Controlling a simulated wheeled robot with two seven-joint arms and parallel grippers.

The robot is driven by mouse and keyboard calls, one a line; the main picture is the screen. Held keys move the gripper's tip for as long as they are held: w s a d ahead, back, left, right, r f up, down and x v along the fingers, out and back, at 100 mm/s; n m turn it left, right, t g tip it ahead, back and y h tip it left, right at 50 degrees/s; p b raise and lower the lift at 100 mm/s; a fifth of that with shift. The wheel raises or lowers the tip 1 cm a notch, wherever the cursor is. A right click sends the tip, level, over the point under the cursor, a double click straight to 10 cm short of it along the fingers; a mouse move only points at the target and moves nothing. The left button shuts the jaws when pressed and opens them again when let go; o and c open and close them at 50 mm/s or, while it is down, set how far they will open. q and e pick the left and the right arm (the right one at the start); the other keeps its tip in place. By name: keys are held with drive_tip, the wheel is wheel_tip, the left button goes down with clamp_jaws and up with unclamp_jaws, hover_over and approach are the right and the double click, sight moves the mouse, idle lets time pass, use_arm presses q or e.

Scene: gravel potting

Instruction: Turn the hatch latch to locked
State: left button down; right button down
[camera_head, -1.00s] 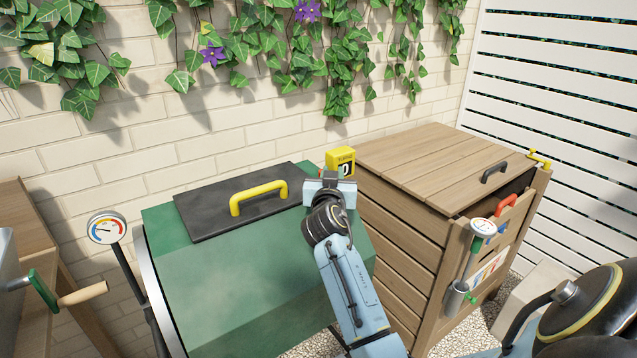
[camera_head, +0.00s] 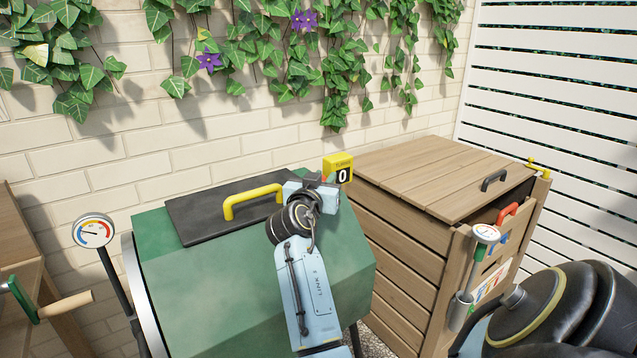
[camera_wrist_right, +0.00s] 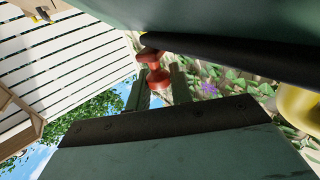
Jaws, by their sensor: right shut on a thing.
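The hatch is a dark flat panel (camera_head: 195,212) with a yellow bar handle (camera_head: 252,202), lying closed on top of the green drum (camera_head: 215,285). My right gripper (camera_head: 323,181) is at the right end of the hatch, low over the drum top. In the right wrist view a red knob-like piece (camera_wrist_right: 153,72), apparently the latch, is between the two fingers, and the gripper is shut on it. The wrist and gripper hide most of the latch in the head view, so its setting is not readable. My left gripper is not in view.
A yellow counter reading 0 (camera_head: 339,169) stands right behind the gripper. A slatted wooden bin (camera_head: 430,180) is close on the right. A dial gauge (camera_head: 93,231) stands left of the drum. A brick wall with ivy is behind.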

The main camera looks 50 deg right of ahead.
idle(0.3)
drive_tip(key=c, duration=1.3)
unclamp_jaws()
drive_tip(key=v, duration=1.3)
drive_tip(key=shift+s+a, duration=0.1)
drive_tip(key=shift+a, duration=0.05)
drive_tip(key=shift+c, duration=0.3)
